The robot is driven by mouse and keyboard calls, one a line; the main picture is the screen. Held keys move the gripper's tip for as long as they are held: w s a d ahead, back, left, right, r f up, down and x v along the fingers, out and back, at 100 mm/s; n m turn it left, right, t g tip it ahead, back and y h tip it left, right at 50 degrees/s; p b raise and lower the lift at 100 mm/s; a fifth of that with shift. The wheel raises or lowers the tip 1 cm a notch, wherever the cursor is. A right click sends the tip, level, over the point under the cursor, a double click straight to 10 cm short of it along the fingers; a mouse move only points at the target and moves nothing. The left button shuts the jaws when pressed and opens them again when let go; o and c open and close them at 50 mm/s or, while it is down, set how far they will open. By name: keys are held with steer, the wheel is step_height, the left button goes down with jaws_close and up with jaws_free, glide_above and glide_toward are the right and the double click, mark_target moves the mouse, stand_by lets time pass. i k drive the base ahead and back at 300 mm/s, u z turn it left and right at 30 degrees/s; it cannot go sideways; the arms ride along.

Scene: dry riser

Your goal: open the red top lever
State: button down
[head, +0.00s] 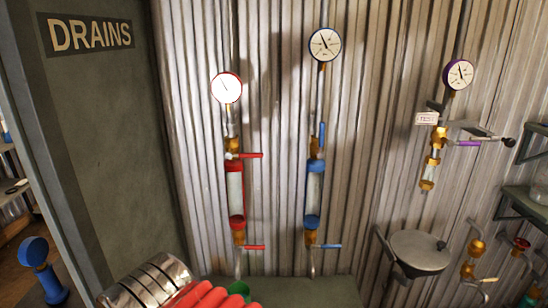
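The red top lever (250,155) sticks out level to the right from the brass valve (232,147) above the red-capped glass tube (236,195). A red-rimmed gauge (226,88) sits above that valve, its face very bright. A red bottom lever (254,247) also points level to the right, on the brass valve below the tube. My gripper cannot be made out in the head view, and nothing is seen touching the red top lever.
The blue line to the right has an upright top lever (322,135) and a level bottom lever (330,246). A purple lever (467,143) stands farther right. A ribbed silver cylinder (150,285) and red ribbed shapes (205,297) fill the bottom foreground. A "DRAINS" panel (100,130) stands left.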

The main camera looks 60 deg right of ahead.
mark_target(251, 156)
steer(key=z, duration=1.65)
steer(key=k, duration=0.65)
steer(key=u, duration=0.45)
steer(key=i, duration=1.15)
steer(key=u, duration=0.6)
